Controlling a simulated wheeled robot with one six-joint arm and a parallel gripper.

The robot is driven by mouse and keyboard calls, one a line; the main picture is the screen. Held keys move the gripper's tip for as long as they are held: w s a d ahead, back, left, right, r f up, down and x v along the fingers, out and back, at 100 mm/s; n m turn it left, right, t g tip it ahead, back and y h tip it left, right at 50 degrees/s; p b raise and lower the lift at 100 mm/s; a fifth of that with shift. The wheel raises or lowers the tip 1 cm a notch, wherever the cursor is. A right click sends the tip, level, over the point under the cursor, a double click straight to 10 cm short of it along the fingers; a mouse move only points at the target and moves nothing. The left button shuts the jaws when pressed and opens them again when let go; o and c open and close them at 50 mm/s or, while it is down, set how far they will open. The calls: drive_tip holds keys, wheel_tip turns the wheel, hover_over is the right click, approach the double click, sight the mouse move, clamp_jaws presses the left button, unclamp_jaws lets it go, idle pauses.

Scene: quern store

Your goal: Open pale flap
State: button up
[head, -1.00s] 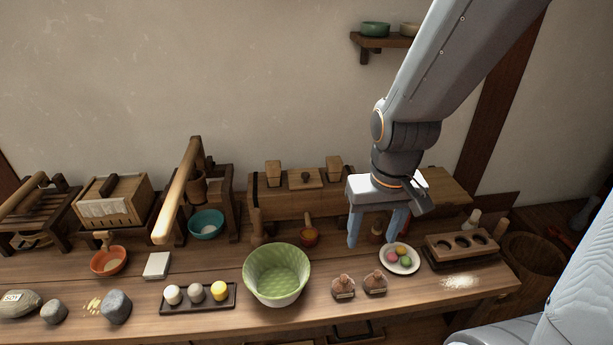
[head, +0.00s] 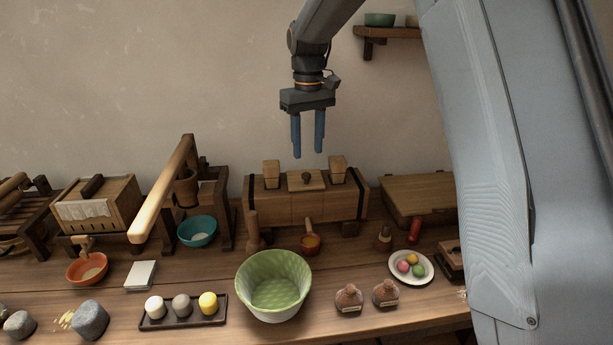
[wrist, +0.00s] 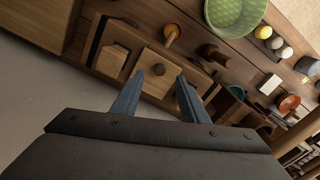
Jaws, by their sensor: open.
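The pale flap (head: 306,183) is a light wooden panel with a dark round knob, lying flat on top of a long wooden box (head: 268,208) at the back of the bench. It looks closed. My gripper (head: 308,154) is open and empty, pointing down above the box, with a gap between fingertips and flap. In the wrist view the pale flap (wrist: 158,74) and its knob show between and beyond the two fingers (wrist: 157,92). Nothing hides the knob there.
Two wooden blocks (head: 271,174) (head: 338,171) stand up from the box on either side of the flap. A wooden lever (head: 163,190) rises at left. A wall shelf (head: 390,33) hangs upper right.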

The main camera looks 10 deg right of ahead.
sight(306, 174)
drive_tip(key=shift+w+a, duration=0.2)
drive_tip(key=shift+w, duration=0.2)
drive_tip(key=shift+f, duration=0.2)
drive_tip(key=shift+f+p, duration=0.6)
drive_tip(key=shift+f, duration=3)
clamp_jaws()
